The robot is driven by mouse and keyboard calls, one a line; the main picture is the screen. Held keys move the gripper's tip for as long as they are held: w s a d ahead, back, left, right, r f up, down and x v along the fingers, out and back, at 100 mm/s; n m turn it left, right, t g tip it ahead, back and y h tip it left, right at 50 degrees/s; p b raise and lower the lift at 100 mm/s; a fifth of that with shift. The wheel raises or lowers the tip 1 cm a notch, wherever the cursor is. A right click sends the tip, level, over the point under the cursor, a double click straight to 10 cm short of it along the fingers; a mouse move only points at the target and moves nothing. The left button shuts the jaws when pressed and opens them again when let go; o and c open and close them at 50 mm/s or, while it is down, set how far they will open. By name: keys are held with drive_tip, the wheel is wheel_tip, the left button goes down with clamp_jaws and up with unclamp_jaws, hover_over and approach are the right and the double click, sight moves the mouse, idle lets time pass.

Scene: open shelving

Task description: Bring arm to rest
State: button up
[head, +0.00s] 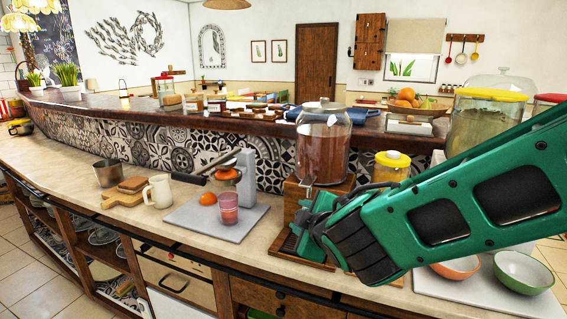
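My green and black arm (450,215) reaches in from the right edge in the head view. My gripper (303,224) is at its end, pointing left, in front of the wooden stand of a large glass drink dispenser (324,150) filled with brown liquid. The gripper overlaps the stand in the picture; I cannot tell whether they touch. The gap between the fingers does not show clearly, and I see nothing held.
A pink glass (228,208) and a juicer (245,172) stand on a grey board left of my gripper. A white mug (158,191) is farther left. Bowls (523,271) sit below my arm. A yellow-lidded jar (391,167) stands behind it. The front floor is clear.

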drive_tip(key=s+d+f+m+g+h, duration=0.25)
drive_tip(key=d+m, duration=0.25)
drive_tip(key=d, duration=0.5)
drive_tip(key=s+d+f+m+g+h, duration=0.1)
drive_tip(key=s+d+f+m+g, duration=0.15)
drive_tip(key=d+m, duration=0.45)
drive_tip(key=s+d+f+m+g, duration=0.1)
drive_tip(key=s+d+m+g, duration=0.3)
drive_tip(key=s+d, duration=0.5)
drive_tip(key=s+d+f+m+g, duration=0.1)
drive_tip(key=s+d+m+g, duration=0.3)
drive_tip(key=s+d, duration=0.6)
drive_tip(key=s+m, duration=0.1)
drive_tip(key=s, duration=0.6)
drive_tip(key=shift+s+d+m, duration=0.2)
drive_tip(key=shift+m, duration=0.1)
drive_tip(key=shift+y, duration=0.25)
drive_tip(key=shift+w+f, duration=0.25)
drive_tip(key=shift+w, duration=0.35)
